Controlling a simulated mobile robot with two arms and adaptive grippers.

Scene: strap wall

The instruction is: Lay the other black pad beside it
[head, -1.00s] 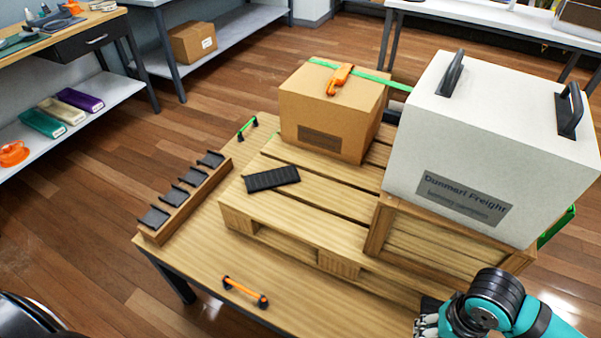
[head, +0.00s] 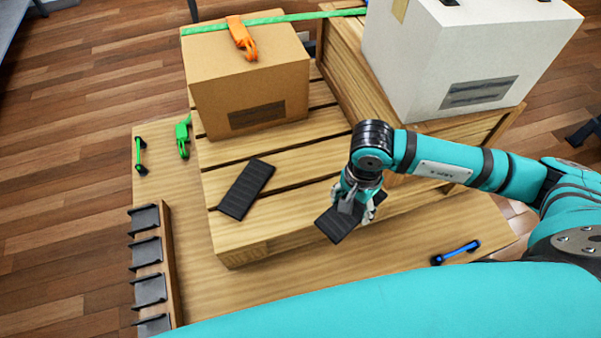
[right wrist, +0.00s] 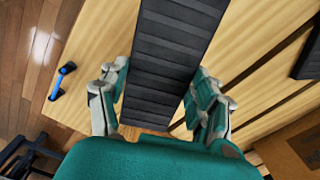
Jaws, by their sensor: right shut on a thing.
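One black ribbed pad (head: 246,190) lies flat on the pallet (head: 300,170), in front of the brown cardboard box. Its edge also shows at the right of the right wrist view (right wrist: 307,58). My right gripper (head: 358,205) is shut on the other black pad (head: 338,222) and holds it over the pallet's front edge, to the right of the lying pad and apart from it. In the right wrist view the held pad (right wrist: 172,50) runs between the fingers. I cannot tell its exact height above the wood. My left gripper is not in view.
The brown box (head: 245,85) stands behind the lying pad, with an orange buckle (head: 242,38) and green strap on top. A white box (head: 465,60) sits on a wooden crate at the right. A rack with black brackets (head: 148,255) stands at the left. Bare slats lie between the pads.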

